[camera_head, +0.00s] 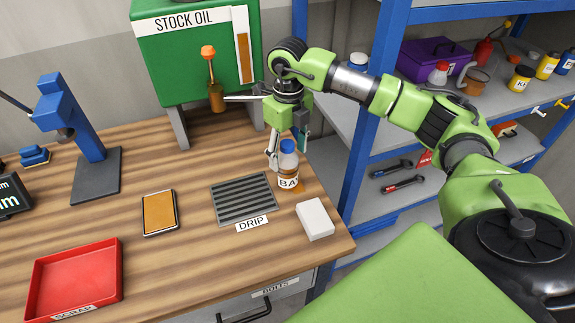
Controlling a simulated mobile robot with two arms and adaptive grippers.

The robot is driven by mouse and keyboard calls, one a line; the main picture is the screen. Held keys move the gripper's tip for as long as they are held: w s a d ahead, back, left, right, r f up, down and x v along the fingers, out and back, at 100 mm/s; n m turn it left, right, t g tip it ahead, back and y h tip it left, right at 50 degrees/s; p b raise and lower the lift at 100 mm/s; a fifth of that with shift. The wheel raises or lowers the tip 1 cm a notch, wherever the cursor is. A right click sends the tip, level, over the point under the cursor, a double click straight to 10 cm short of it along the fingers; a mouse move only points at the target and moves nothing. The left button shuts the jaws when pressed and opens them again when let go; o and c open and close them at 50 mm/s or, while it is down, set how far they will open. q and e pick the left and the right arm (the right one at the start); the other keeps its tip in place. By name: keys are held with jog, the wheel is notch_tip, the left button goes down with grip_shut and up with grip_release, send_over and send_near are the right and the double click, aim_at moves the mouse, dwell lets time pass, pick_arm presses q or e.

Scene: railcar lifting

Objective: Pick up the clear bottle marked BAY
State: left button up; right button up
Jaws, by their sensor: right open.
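The clear bottle (288,165) has a blue cap, amber contents and a white label reading "BA", with the rest of the label turned out of sight. It stands upright on the wooden workbench, just right of the drip grate. My right gripper (285,153) points down at the bottle with its fingers apart. One finger shows at the bottle's left side and the other is partly behind its right side. I cannot tell whether either finger touches it. My left gripper is out of view.
The green stock oil tank (190,60) with its orange-handled tap stands behind. The drip grate (243,199) and a white block (315,218) lie close to the bottle. A red scrap tray (75,282) is at front left. Blue shelving (366,130) stands right of the bench.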

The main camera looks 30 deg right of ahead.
aim_at(287, 170)
jog(key=shift+w+f, duration=0.15)
jog(key=shift+f, duration=0.6)
jog(key=shift+f+p, duration=0.25)
jog(key=shift+p, duration=0.1)
notch_tip(287, 170, down, 4)
jog(key=shift+a+f+p, duration=0.1)
jog(key=shift+p, duration=1)
jog(key=shift+f, duration=0.3)
jog(key=c, duration=1.2)
